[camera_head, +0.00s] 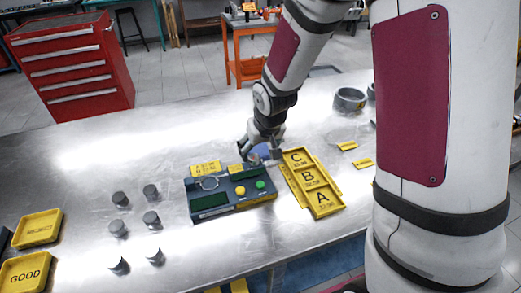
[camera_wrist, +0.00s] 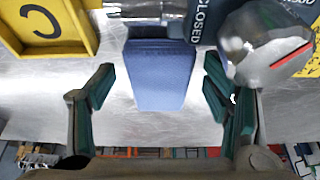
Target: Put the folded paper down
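The folded paper is a blue, slightly tapering piece (camera_wrist: 160,75) in the middle of the wrist view. It appears to rest on the metal table. In the head view only a blue bit of it (camera_head: 262,152) shows beside my gripper (camera_head: 252,150). In the wrist view my gripper (camera_wrist: 157,84) is open, with one green-padded finger on each side of the paper. Bare table shows between the left finger and the paper; the right finger is closer to it. I cannot tell the height of the fingertips above the table.
A measuring device (camera_head: 232,193) with buttons stands left of the paper, its metal knob (camera_wrist: 265,45) close to my right finger. A yellow tray (camera_head: 336,208) marked A, B, C lies on the other side. Several dark cylinders (camera_head: 119,229) stand left. Dark rings (camera_head: 350,99) stand at the back right.

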